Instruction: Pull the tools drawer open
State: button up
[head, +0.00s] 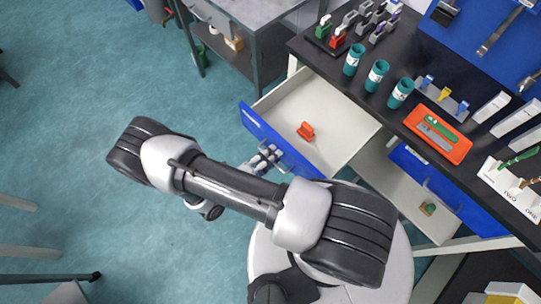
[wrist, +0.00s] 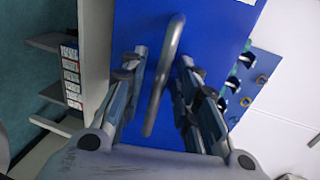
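A drawer (head: 345,115) with a blue front (head: 262,131) stands pulled out from under the dark bench top. An orange object (head: 306,131) lies inside it. No label naming it as the tools drawer is readable. My gripper (head: 268,157) is at the outer side of this front, partly hidden by my arm. In the wrist view, my gripper (wrist: 160,62) is open, with its fingers on either side of a grey bar handle (wrist: 165,75) on the blue front (wrist: 205,35). Gaps show between the handle and both fingers.
Teal cups (head: 376,75), an orange tray (head: 437,133) and racks of small tools stand on the bench top (head: 400,57). A second blue front (head: 412,168) and a grey shelf (head: 390,190) are below it. A grey table (head: 250,14) stands behind. The floor at left is mostly clear.

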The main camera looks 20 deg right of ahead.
jog(key=v, duration=1.2)
dwell(0.3)
jog(key=w+d+r+m+g+y, duration=0.15)
jog(key=r+m+g+y, duration=0.25)
jog(key=r+m, duration=0.7)
jog(key=w+d+r+m+g+y, duration=0.1)
jog(key=d+r+m+g+y, duration=0.25)
jog(key=r+m, duration=0.75)
jog(key=s+d+r+m+t+y, duration=0.3)
jog(key=s+r+m, duration=0.1)
jog(key=r+m, duration=0.4)
jog(key=s+d+r+m+t+y, duration=0.3)
jog(key=s+r+m+y, duration=0.1)
jog(key=r+m, duration=0.4)
jog(key=m, duration=0.2)
jog(key=shift+r+m, duration=0.3)
jog(key=shift+r, duration=0.05)
